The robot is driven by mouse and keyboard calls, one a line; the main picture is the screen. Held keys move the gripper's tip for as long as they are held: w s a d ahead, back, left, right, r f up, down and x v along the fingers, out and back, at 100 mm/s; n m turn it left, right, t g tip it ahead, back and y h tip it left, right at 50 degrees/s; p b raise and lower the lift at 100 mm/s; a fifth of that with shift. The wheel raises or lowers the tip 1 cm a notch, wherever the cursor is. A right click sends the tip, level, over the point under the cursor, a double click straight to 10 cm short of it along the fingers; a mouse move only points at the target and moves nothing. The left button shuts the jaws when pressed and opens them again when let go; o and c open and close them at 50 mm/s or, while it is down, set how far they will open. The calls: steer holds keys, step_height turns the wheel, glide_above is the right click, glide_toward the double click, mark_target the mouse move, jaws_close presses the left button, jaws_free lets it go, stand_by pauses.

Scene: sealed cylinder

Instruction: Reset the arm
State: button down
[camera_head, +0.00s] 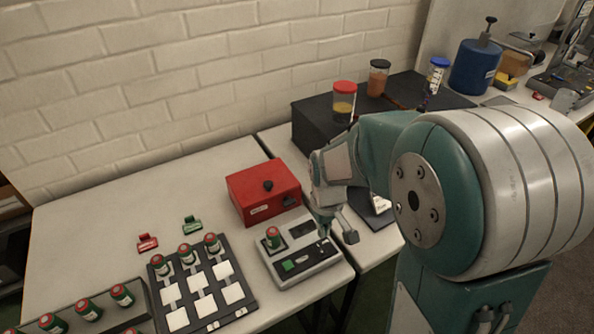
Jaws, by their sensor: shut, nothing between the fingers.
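My arm comes in from the right of the head view and covers much of that side. My gripper (338,234) hangs at the end of the arm, just above the right part of a grey device (311,265). It is shut and empty. I cannot tell whether it touches the device. A small green cylinder with a red cap (273,237) stands upright on the left part of the device, apart from my gripper. A green button (288,266) shows on the device's front.
A red box (263,191) with a black knob stands behind the device. A black rack (203,285) holds several capped cylinders and white squares. Another rack with capped cylinders is at the lower left. Jars stand on a dark block (310,133) behind my arm.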

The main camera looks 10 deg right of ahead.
steer(key=s+r+m+t, duration=0.3)
steer(key=s+r+t, duration=0.2)
steer(key=s+r, duration=0.9)
step_height(320, 180, up, 3)
steer(key=shift+f+m+t, duration=0.1)
steer(key=shift+m+t, duration=0.2)
